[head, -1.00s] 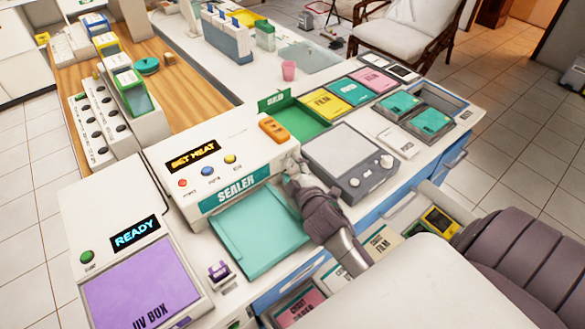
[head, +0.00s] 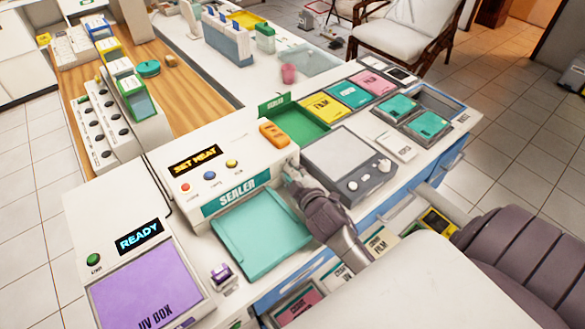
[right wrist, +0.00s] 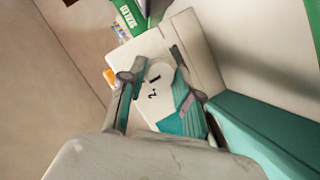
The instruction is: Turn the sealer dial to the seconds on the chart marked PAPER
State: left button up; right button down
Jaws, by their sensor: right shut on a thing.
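The white sealer (head: 225,140) stands on the counter with an orange "SET HEAT" display and a teal "SEALER" front label. My right gripper (head: 290,172) is at the sealer's right end, where it hides the dial in the head view. In the right wrist view, the pale round dial (right wrist: 160,72) sits between the two fingers of my right gripper (right wrist: 160,88), which is shut on it. Dark marks, including a 2, show beside the dial; its exact setting is unclear. No chart row marked PAPER is readable. My left gripper is not in view.
A teal tray (head: 262,240) lies in front of the sealer. A grey device (head: 350,160) with knobs stands close right of my right gripper. The UV box (head: 150,285) is at the front left. Open drawers (head: 300,300) with labelled packs lie below the counter.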

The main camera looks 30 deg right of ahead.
jog(key=m+y+p, duration=0.1)
jog(key=p, duration=0.1)
jog(key=m+p, duration=0.2)
jog(key=p, duration=0.1)
jog(key=shift+d+r+g+y, duration=0.15)
jog(key=shift+r+g+y, duration=0.15)
jog(key=shift+y, duration=0.1)
jog(key=shift+d+f+m+y+p, duration=0.1)
jog(key=shift+f+m+y+p, duration=0.05)
jog(key=shift+m+y+p, duration=0.65)
jog(key=shift+m+y, duration=0.3)
jog(key=shift+m, duration=0.5)
jog(key=shift+f, duration=0.1)
jog(key=c, duration=0.8)
grip_release()
jog(key=v, duration=1.2)
jog(key=shift+w, duration=0.1)
